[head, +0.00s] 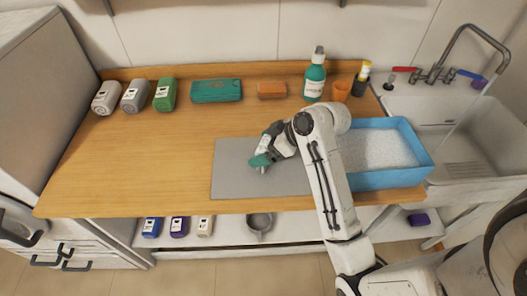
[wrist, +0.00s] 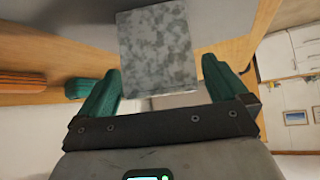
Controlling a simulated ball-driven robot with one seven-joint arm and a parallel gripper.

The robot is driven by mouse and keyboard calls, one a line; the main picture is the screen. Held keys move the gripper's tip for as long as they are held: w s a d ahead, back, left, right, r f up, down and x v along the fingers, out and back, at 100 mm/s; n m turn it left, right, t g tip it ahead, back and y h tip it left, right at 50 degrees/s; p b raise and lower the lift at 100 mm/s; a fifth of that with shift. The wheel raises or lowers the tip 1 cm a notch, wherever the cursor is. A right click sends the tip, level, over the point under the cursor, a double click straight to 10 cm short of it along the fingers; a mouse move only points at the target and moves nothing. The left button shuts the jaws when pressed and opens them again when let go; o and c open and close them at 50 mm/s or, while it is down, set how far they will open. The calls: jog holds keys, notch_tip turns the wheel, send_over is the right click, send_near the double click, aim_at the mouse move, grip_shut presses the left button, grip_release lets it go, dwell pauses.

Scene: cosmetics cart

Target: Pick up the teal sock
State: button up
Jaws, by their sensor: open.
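A teal folded bundle (head: 216,90), which looks like the teal sock, lies at the back of the wooden counter with a small brownish label on top. My gripper (head: 264,159) has teal fingers and is low over the grey mat, in front of the bundle and to its right. In the wrist view my gripper (wrist: 157,85) is open. A grey speckled square block (wrist: 158,48) shows between and beyond the fingers; I cannot tell whether it touches them. A teal shape (wrist: 80,88) shows left of the fingers, partly hidden, and I cannot tell what it is.
An orange bundle (head: 272,90) lies right of the teal one. Green (head: 165,95), grey (head: 135,96) and white (head: 106,98) containers stand left. A teal bottle (head: 315,76) and orange cup (head: 341,91) stand right. A blue tray (head: 388,181) lies beside my arm. The counter's left-front (head: 130,170) is clear.

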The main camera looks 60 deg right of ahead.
jog(key=shift+x, duration=1.45)
jog(key=shift+r, duration=0.1)
jog(key=shift+c, duration=0.2)
jog(key=c, duration=1)
jog(key=shift+r, duration=0.1)
jog(key=shift+c, duration=0.2)
